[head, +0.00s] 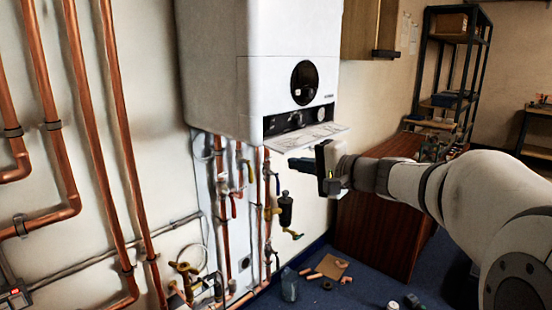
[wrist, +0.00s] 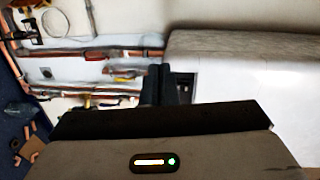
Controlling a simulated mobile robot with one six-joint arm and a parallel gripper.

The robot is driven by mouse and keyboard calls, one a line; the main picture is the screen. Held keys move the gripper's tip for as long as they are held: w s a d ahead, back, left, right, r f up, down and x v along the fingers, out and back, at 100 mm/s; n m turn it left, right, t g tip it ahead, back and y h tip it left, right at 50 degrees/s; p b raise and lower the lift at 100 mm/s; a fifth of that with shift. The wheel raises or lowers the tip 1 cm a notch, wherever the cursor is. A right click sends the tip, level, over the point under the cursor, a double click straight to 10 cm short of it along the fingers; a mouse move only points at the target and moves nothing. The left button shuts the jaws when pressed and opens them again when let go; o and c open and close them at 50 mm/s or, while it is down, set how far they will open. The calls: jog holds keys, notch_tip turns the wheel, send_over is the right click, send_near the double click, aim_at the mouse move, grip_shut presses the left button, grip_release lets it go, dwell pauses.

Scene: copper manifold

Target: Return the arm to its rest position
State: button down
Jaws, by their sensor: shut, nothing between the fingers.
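My gripper (head: 300,166) is raised in front of the wall, just below the underside of the white boiler (head: 215,85). In the wrist view its two dark fingers (wrist: 161,86) are together with nothing between them. My arm reaches in from the right of the head view and is stretched out toward the boiler. The boiler also shows in the wrist view (wrist: 230,55), turned on its side. I cannot tell how close the fingertips are to the boiler's drop-down panel (head: 310,137).
Copper pipes (head: 95,130) run down the wall at left. Pipes with valves (head: 236,195) hang below the boiler. A brown wooden cabinet (head: 375,225) stands beyond my gripper. Loose pieces and cardboard (head: 328,267) lie on the blue floor. A dark shelf rack (head: 450,70) is at back right.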

jog(key=s+f+n+g+h+p, duration=0.25)
jog(key=s+f, duration=0.25)
jog(key=s, duration=0.3)
jog(key=s+f+n+g+h+p, duration=0.2)
jog(key=s+f+g+h, duration=0.2)
jog(key=s+f, duration=0.3)
jog(key=s+d+f+n+h+p, duration=0.1)
jog(key=s+d+h, duration=0.2)
jog(key=s+d, duration=0.2)
jog(key=s+d+f+n+g+h+p, duration=0.1)
jog(key=s+d+f+n+h+p, duration=0.1)
jog(key=s+d, duration=0.3)
jog(key=shift+s+f+h, duration=0.3)
jog(key=shift+s+h, duration=0.35)
jog(key=shift+s, duration=0.15)
